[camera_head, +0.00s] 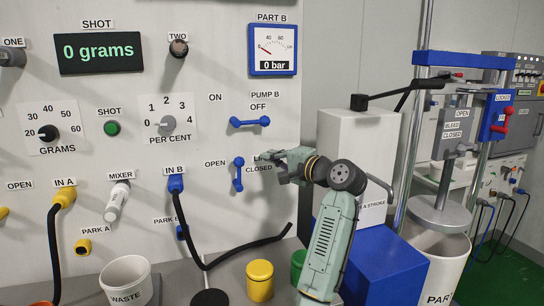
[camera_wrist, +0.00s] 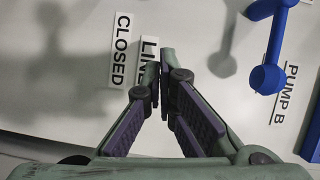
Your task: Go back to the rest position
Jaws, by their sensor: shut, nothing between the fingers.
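My gripper (camera_head: 272,157) is at the white panel in the head view, close to the right of the blue OPEN/CLOSED handle (camera_head: 238,174), over part of the label there. The handle stands upright, and I cannot tell whether the gripper touches the panel. In the wrist view the fingers of my gripper (camera_wrist: 161,75) are together, with nothing between them. The CLOSED label (camera_wrist: 121,50) is just left of the fingertips. The blue PUMP B handle (camera_wrist: 268,75) is to their right in that view; in the head view it lies level (camera_head: 250,122) above the gripper.
A blue box (camera_head: 385,265) and a grey-white cabinet (camera_head: 352,135) stand right of my arm. A black hose (camera_head: 240,256) crosses low in front of the panel.

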